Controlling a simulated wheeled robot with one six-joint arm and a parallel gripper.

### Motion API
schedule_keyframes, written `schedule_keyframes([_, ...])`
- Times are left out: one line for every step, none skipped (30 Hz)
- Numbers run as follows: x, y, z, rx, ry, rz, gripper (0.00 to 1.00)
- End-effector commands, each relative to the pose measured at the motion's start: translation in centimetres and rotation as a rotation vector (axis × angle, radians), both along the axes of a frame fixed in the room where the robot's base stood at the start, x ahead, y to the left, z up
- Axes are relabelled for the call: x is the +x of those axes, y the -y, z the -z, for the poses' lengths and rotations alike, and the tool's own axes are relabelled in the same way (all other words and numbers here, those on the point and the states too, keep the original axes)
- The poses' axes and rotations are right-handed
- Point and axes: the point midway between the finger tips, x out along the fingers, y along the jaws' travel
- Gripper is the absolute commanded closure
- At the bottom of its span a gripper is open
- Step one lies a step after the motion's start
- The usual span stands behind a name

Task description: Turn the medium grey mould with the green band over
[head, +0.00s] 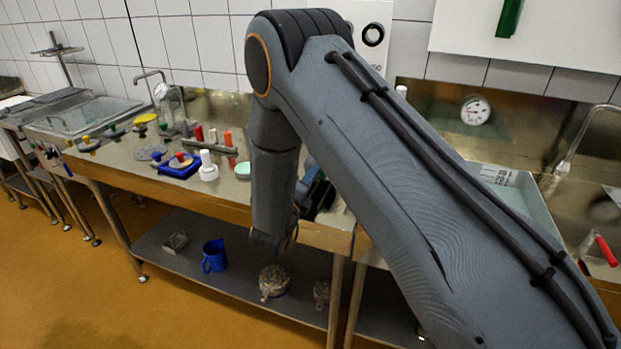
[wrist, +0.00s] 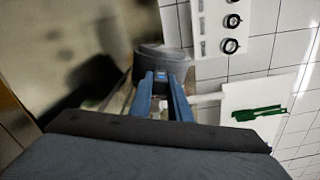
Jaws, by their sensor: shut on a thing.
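In the wrist view, a dark grey rounded thing (wrist: 160,58), probably the medium grey mould, is between the tips of my gripper (wrist: 162,82). My two blue fingers are shut on it. I cannot make out a green band on it, and its lower part is hidden by the fingers. The wall tiles look tilted in this view. In the head view, my arm covers the gripper and the held thing, so whether the mould is clear of the counter cannot be told.
The steel counter (head: 128,168) holds a blue tray (head: 178,172), a white bottle-like item (head: 208,168) and several small coloured items to the left of my arm. A basin with a tap (head: 575,140) is at the right. A blue jug (head: 214,256) stands on the lower shelf.

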Motion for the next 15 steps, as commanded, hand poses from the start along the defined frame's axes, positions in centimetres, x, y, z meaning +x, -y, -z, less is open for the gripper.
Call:
schedule_keyframes([0.01, 0.00, -0.15, 0.055, 0.021, 0.000, 1.00])
schedule_keyframes([0.09, -0.03, -0.04, 0.093, 0.036, 0.000, 1.00])
schedule_keyframes([0.12, -0.05, 0.04, 0.143, 0.055, 0.000, 1.00])
schedule_keyframes([0.12, -0.04, 0.11, 0.180, 0.067, -0.001, 1.00])
schedule_keyframes([0.11, -0.04, 0.14, 0.217, 0.080, -0.001, 1.00])
schedule_keyframes([0.11, -0.04, 0.14, 0.266, 0.099, -0.001, 1.00])
schedule_keyframes([0.14, -0.06, 0.12, 0.304, 0.112, -0.001, 1.00])
schedule_keyframes([0.14, -0.07, 0.14, 0.341, 0.126, -0.002, 1.00])
schedule_keyframes([0.15, -0.08, 0.16, 0.391, 0.144, -0.002, 1.00])
schedule_keyframes([0.14, -0.08, 0.14, 0.429, 0.158, -0.002, 1.00])
schedule_keyframes([0.13, -0.07, 0.24, 0.461, 0.170, -0.001, 1.00])
schedule_keyframes([0.13, -0.07, 0.41, 0.498, 0.184, -0.001, 1.00])
schedule_keyframes([0.13, -0.07, 0.49, 0.527, 0.194, -0.001, 1.00])
schedule_keyframes([0.15, -0.08, 0.55, 0.556, 0.204, -0.001, 1.00])
schedule_keyframes([0.16, -0.08, 0.62, 0.593, 0.218, -0.001, 1.00])
